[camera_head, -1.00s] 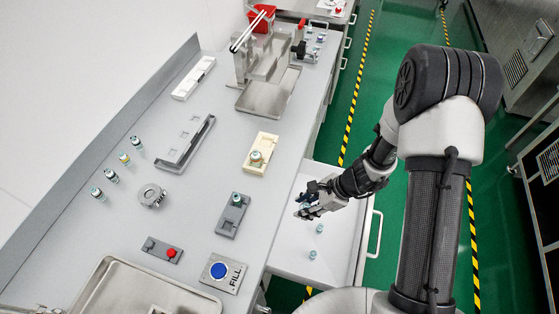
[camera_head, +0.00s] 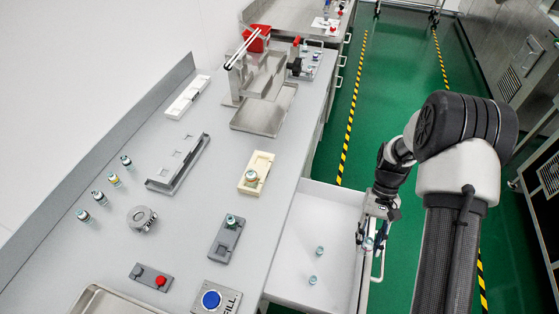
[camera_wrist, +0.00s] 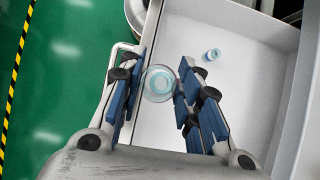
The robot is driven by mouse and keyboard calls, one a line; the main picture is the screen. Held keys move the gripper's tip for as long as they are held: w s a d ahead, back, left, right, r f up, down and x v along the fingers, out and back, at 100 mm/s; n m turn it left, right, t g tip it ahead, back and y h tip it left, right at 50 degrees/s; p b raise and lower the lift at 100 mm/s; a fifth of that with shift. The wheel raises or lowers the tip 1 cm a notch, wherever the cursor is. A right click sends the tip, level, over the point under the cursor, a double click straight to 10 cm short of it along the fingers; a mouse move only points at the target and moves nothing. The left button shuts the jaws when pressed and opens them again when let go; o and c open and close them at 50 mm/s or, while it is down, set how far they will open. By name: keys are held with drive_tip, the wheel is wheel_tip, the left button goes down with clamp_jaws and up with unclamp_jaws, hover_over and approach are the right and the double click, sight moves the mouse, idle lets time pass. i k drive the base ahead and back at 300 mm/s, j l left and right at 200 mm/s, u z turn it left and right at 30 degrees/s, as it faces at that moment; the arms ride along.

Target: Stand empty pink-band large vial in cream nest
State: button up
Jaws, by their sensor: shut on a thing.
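My gripper (camera_head: 370,236) is over the right edge of the open drawer. In the wrist view its blue-padded fingers stand either side of a clear, round-topped vial (camera_wrist: 158,84), and they are shut on it. The vial is seen end-on, so I cannot make out a pink band or whether it is empty. The cream nest (camera_head: 262,160) lies on the bench, left of the gripper and apart from it. A vial with a tan and teal look (camera_head: 250,176) stands at the nest's near end.
A grey nest with a vial (camera_head: 228,240) lies near the bench edge. A steel stand (camera_head: 262,80) rises at the back.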

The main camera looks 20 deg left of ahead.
sight(262, 163)
drive_tip(key=l+z, duration=0.15)
drive_tip(key=l, duration=0.2)
drive_tip(key=i+l+z, duration=0.15)
drive_tip(key=l, duration=0.15)
drive_tip(key=l+z, duration=0.2)
drive_tip(key=i+l+u, duration=0.5)
drive_tip(key=i+l, duration=0.95)
drive_tip(key=i+u, duration=0.2)
drive_tip(key=u, duration=0.3)
drive_tip(key=i+u, duration=0.25)
drive_tip(key=u, duration=0.25)
drive_tip(key=i+l+u, duration=0.15)
drive_tip(key=u, duration=0.35)
drive_tip(key=i+l+u, duration=0.2)
drive_tip(key=u, duration=0.3)
drive_tip(key=i+l+u, duration=0.1)
drive_tip(key=i+u, duration=0.15)
drive_tip(key=u, duration=0.25)
drive_tip(key=i+l+u, duration=0.15)
drive_tip(key=u, duration=0.3)
drive_tip(key=i+l+u, duration=0.25)
drive_tip(key=u, duration=0.25)
drive_tip(key=i+l+u, duration=0.1)
drive_tip(key=l+u, duration=0.2)
drive_tip(key=u, duration=0.15)
